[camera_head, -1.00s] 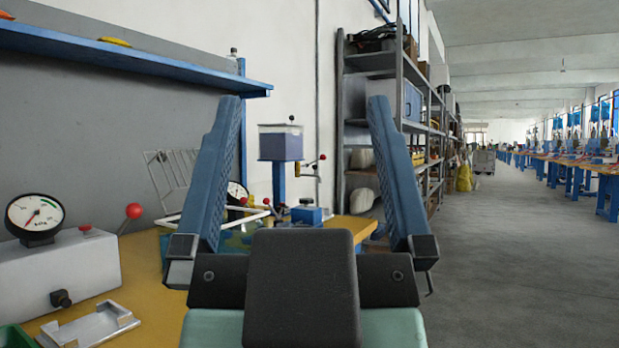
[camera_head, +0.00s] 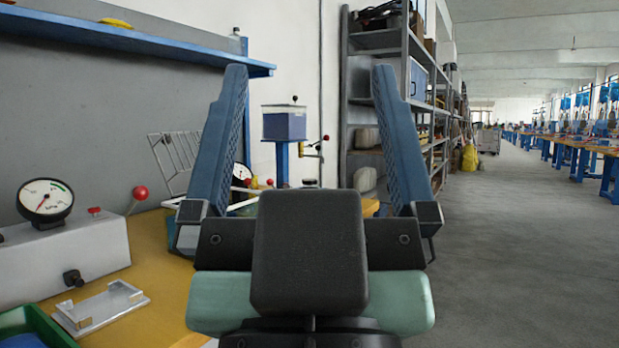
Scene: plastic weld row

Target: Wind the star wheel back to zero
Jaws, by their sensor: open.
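My gripper (camera_head: 309,72) is open and empty, its two blue ribbed fingers pointing up and spread wide apart. I cannot make out a star wheel for certain. A small black knob (camera_head: 73,278) sits on the front of a white box at left, which carries a round dial gauge (camera_head: 45,201) with a needle. The knob's shape is too small to tell. My gripper is right of this box and apart from it. Part of the bench behind my gripper is hidden.
The yellow bench (camera_head: 155,300) holds a metal tray (camera_head: 100,307), a green bin (camera_head: 38,322) and a lever with a red ball (camera_head: 140,193). A blue shelf (camera_head: 130,40) overhangs it. Behind stands a blue-topped column (camera_head: 284,124). Grey racks (camera_head: 375,90) stand farther back. The right floor is clear.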

